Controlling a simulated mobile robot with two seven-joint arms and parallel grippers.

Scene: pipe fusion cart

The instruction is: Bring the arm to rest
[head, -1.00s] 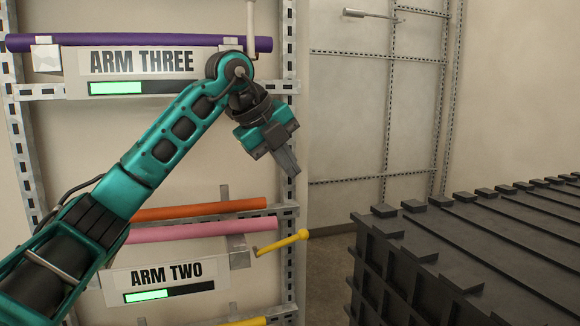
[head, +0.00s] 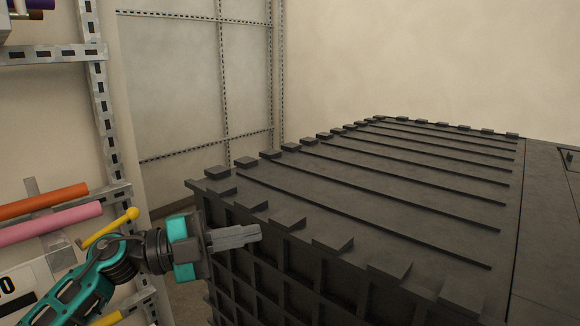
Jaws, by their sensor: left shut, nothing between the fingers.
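My left arm comes in from the lower left, teal and black, and lies low in the head view. Its left gripper (head: 258,233) points right, its grey fingers together with nothing between them. The fingers show in front of the near left corner of a black ribbed-top crate (head: 400,200); I cannot tell whether they touch it. My right gripper is not in view.
A metal rack (head: 101,95) stands at the left with an orange pipe (head: 42,202), a pink pipe (head: 50,223) and a yellow-knobbed lever (head: 110,229) close to my left arm. The black crate fills the right. A panelled wall frame (head: 180,80) stands behind.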

